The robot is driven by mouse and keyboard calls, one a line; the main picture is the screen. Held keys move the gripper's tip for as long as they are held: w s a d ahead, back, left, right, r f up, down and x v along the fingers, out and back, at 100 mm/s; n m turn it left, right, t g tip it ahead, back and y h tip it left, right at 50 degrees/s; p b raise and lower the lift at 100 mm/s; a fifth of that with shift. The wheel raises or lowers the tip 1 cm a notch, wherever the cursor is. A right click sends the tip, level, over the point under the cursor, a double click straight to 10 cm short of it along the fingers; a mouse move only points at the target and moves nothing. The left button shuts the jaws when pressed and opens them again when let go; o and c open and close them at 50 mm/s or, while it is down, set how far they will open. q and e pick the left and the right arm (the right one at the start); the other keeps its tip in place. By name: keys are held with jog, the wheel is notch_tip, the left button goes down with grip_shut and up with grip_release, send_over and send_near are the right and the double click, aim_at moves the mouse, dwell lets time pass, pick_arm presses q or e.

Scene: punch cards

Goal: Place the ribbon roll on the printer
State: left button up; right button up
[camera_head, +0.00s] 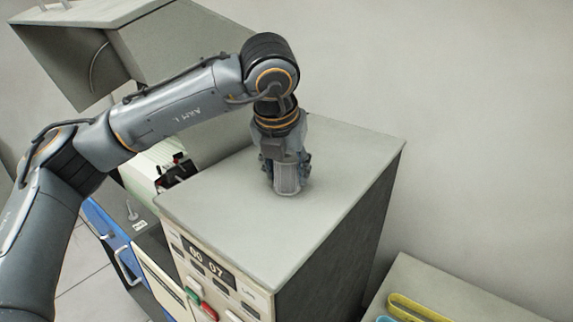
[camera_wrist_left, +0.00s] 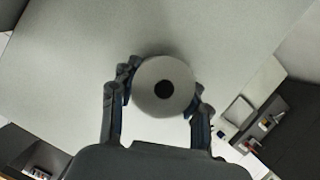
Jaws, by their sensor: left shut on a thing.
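The ribbon roll (camera_head: 288,182) is a small grey cylinder. In the left wrist view it shows end-on as a pale disc (camera_wrist_left: 149,101) with a dark centre hole. My left gripper (camera_head: 285,164) points down and is shut on the roll, one finger on each side. The roll is at the flat grey top of a box-like machine (camera_head: 225,215), which seems to be the printer; its front has a display and coloured buttons. I cannot tell whether the roll's base touches that top. My right gripper is not in view.
A machine with a raised grey hood (camera_head: 150,50) stands behind to the left. A lower grey surface (camera_head: 450,285) at the bottom right carries yellow and blue items (camera_head: 418,306). The machine top around the roll is clear.

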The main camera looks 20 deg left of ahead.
pick_arm(q)
jog(key=shift+s, duration=0.1)
jog(key=o, duration=0.8)
jog(key=shift+f, duration=0.1)
jog(key=o, duration=0.3)
jog(key=shift+o, duration=0.6)
jog(key=shift+r, duration=0.3)
jog(key=b+v, duration=0.3)
jog(key=v, duration=0.9)
